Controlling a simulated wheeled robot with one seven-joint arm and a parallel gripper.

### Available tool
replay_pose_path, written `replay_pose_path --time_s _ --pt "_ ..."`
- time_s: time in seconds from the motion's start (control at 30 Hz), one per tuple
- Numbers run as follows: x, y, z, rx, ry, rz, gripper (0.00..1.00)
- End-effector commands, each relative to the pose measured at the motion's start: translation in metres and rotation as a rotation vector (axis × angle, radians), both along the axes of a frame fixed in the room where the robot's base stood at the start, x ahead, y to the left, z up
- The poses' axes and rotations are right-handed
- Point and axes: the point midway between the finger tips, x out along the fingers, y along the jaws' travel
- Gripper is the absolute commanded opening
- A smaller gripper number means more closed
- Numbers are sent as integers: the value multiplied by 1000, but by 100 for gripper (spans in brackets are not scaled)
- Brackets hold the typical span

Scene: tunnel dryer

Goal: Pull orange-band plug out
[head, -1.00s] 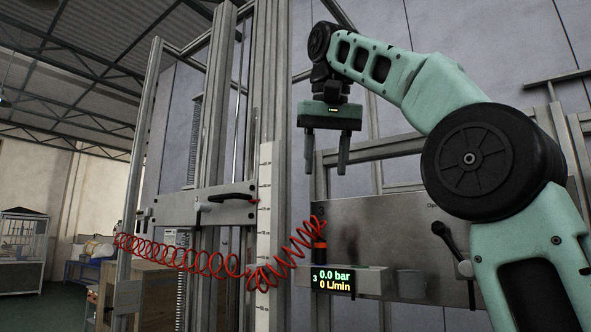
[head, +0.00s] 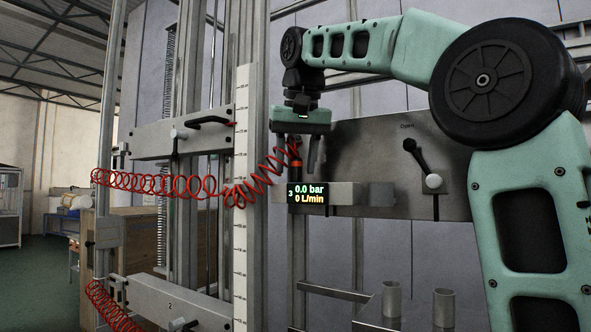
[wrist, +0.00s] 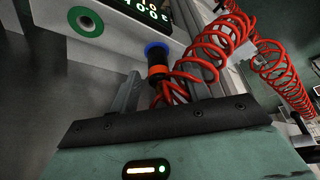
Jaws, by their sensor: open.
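The orange-band plug (head: 295,160) is dark with an orange ring. It stands upright just above the pressure display, with a red coiled hose joined to it. In the wrist view the plug (wrist: 158,71) sits in a blue-ringed socket (wrist: 157,48), with its orange band showing. My gripper (head: 299,168) is open and points down at the plug. One finger shows just right of the plug in the head view; the other is hard to make out. I cannot tell whether either finger touches the plug.
The red coiled hose (head: 160,184) runs left from the plug, and its coils (wrist: 215,45) pass close to my gripper. The display (head: 308,194) reads 0.0 bar. A green-ringed port (wrist: 85,21) is nearby. A black lever (head: 413,152) is on the steel panel at right.

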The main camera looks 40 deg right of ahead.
Motion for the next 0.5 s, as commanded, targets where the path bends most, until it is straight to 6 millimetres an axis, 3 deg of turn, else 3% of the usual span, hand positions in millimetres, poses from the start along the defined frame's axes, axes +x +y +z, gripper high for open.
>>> replay_pose_path --time_s 0.2,0.47,0.5 --pt "4 -2 -13 0 -1 0 47" --pt "5 -2 -14 0 0 0 47" --pt "5 -2 -14 0 0 0 41"
